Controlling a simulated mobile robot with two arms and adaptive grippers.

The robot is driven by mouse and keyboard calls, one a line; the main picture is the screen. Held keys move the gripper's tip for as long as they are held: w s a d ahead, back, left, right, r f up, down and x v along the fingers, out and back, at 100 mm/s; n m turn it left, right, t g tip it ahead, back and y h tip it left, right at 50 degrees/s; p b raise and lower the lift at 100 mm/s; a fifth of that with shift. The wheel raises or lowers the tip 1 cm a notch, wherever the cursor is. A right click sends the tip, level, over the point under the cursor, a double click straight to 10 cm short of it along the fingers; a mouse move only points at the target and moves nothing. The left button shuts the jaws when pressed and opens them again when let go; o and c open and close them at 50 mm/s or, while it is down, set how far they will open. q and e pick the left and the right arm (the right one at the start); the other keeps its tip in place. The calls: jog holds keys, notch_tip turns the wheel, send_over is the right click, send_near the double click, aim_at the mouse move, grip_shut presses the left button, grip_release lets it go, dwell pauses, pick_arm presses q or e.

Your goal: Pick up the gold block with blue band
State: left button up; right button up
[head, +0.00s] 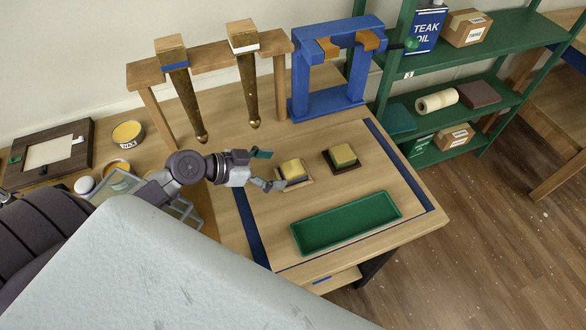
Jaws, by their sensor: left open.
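A small gold block (293,168) sits on a light wooden base on the console top. The band around it is too small to tell its colour surely. A second gold block (342,154) with a greenish side sits on a dark base to its right. My left gripper (267,170) is open and empty, just left of the first block, with its fingers pointing toward it. I cannot tell whether a fingertip touches it. A tapered leg (185,90) on the wooden rack has a gold block top with a blue band (174,67). My right gripper is not in view.
A green tray (396,213) lies near the table's front edge. Behind stand the wooden rack (210,57), with a second leg banded white (247,85), and a blue frame (299,85). Tins and a picture-like frame (48,152) are at left; green shelves (500,45) stand at right.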

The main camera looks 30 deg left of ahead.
aim_at(290, 169)
pick_arm(q)
jog(key=p+x, duration=0.1)
jog(key=x, duration=0.3)
jog(key=shift+w+f+p, duration=0.1)
jog(key=shift+w+p, duration=0.1)
jog(key=shift+p, duration=0.2)
jog(key=shift+w+d+f, duration=0.15)
jog(key=shift+d+f, duration=0.05)
jog(key=shift+f, duration=0.05)
jog(key=shift+c, duration=0.6)
jog(key=c, duration=1.1)
